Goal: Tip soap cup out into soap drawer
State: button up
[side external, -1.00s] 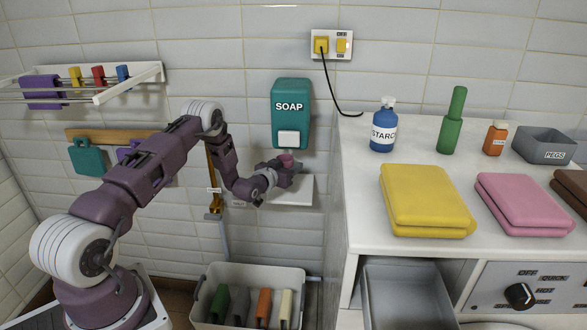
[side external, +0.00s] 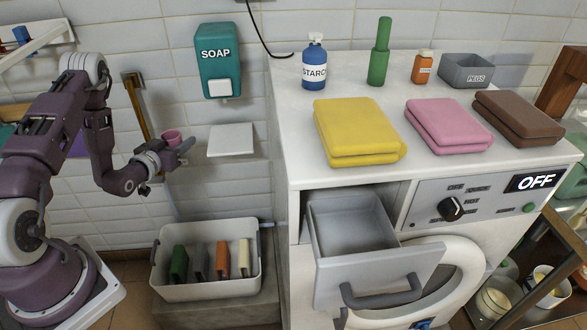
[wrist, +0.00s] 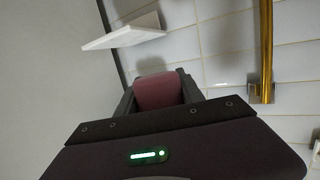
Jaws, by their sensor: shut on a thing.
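A small pink soap cup (side external: 172,138) is held upright in my gripper (side external: 182,146), left of the white shelf under the soap dispenser. The cup also shows in the wrist view (wrist: 158,91), between the two fingers of my gripper (wrist: 157,92). Its contents are not visible. The grey soap drawer (side external: 352,226) is pulled out from the white washing machine, with its handle at the front. Its inside looks empty. My gripper is well to the left of the drawer and higher than it.
The teal soap dispenser (side external: 218,60) hangs above the white shelf (side external: 231,140). The washing machine (side external: 291,150) carries a starch bottle (side external: 314,64) and folded towels, yellow (side external: 358,132) nearest. A bin (side external: 206,290) with several coloured items stands below. Air between cup and drawer looks clear.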

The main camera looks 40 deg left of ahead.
notch_tip(320, 180, up, 31)
jog(key=w+d+m+h, duration=0.4)
jog(key=w+d+h, duration=0.1)
jog(key=d, duration=0.6)
jog(key=w+d+m+h, duration=0.4)
jog(key=w+d+h, duration=0.2)
jog(key=d, duration=0.6)
jog(key=s+d+m+g+h, duration=0.1)
jog(key=d+m+g+h, duration=0.1)
jog(key=d, duration=0.7)
jog(key=s+d+m+g+h, duration=0.2)
jog(key=d+m+g+h, duration=0.1)
jog(key=d, duration=0.6)
jog(key=s+d+m+g+h, duration=0.1)
jog(key=d+m+h, duration=0.3)
jog(key=d, duration=0.6)
jog(key=shift+s+f+g, duration=0.1)
jog(key=shift+s+g, duration=0.05)
jog(key=shift+g, duration=0.65)
jog(key=shift+s+d+m+g+h, duration=0.15)
jog(key=shift+s+d+m+g, duration=0.15)
jog(key=shift+d, duration=0.25)
jog(key=shift+s+d+m+g+h, duration=0.2)
jog(key=shift+d+m, duration=0.1)
jog(key=shift+d, duration=0.2)
jog(key=shift+a+f, duration=0.1)
jog(key=shift+f, duration=2.4)
jog(key=shift+r, duration=0.1)
